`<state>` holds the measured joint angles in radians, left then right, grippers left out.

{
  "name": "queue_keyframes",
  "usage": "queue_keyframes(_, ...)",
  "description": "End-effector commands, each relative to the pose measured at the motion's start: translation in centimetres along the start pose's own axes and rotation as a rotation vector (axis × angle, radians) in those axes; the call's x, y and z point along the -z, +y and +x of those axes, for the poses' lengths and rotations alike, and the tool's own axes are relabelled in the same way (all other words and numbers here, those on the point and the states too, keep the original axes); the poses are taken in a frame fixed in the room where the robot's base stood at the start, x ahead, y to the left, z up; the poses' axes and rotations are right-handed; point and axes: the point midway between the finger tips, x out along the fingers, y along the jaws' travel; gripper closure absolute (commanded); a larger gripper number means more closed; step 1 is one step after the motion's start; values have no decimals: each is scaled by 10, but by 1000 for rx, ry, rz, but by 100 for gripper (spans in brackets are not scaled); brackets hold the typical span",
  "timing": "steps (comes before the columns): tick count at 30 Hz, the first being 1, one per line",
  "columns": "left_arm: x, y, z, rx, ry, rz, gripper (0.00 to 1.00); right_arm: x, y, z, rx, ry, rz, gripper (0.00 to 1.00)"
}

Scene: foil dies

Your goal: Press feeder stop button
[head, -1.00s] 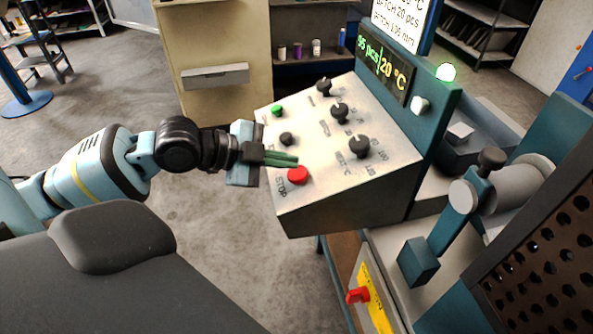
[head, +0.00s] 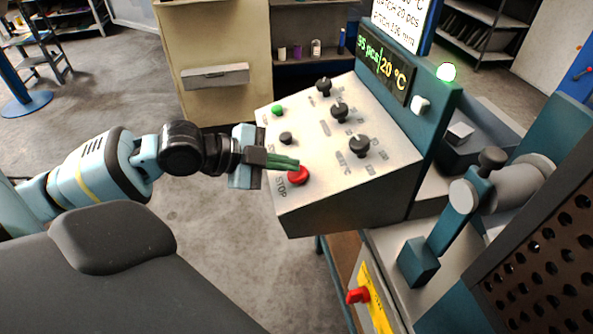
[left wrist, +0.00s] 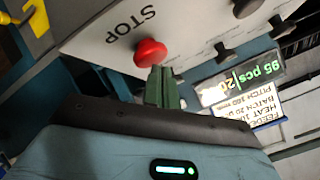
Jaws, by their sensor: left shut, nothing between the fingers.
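The red stop button (head: 298,175) sits at the lower left of the sloped control panel (head: 330,190), beside the printed word STOP. In the left wrist view the red button (left wrist: 150,52) is right at the fingertips. My left gripper (head: 297,164) is shut and empty, its green fingers reaching over the panel's left edge. The fingertips are at the upper edge of the button in the head view; I cannot tell whether they touch it. In the left wrist view the shut fingers (left wrist: 160,72) hide a little of the button's lower side. My right gripper is not in view.
The panel also carries a green button (head: 278,111), a small black knob (head: 286,138) and three larger black knobs. A lit display (head: 384,66) reads 95 pcs and 20 °C, with a green lamp (head: 446,71) beside it. A red switch (head: 358,295) is below.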

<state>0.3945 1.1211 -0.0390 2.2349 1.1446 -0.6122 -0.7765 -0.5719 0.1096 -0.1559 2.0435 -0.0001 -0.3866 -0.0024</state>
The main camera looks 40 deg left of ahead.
Motion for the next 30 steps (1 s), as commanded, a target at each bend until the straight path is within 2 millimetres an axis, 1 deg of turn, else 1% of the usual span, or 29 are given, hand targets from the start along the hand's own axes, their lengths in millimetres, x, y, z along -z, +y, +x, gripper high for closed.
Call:
queue_keyframes(11, -2, 2, 3, 0, 0, -1, 100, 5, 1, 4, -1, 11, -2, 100)
queue_keyframes(30, -6, 6, 8, -1, 0, -1, 100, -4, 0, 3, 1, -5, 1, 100)
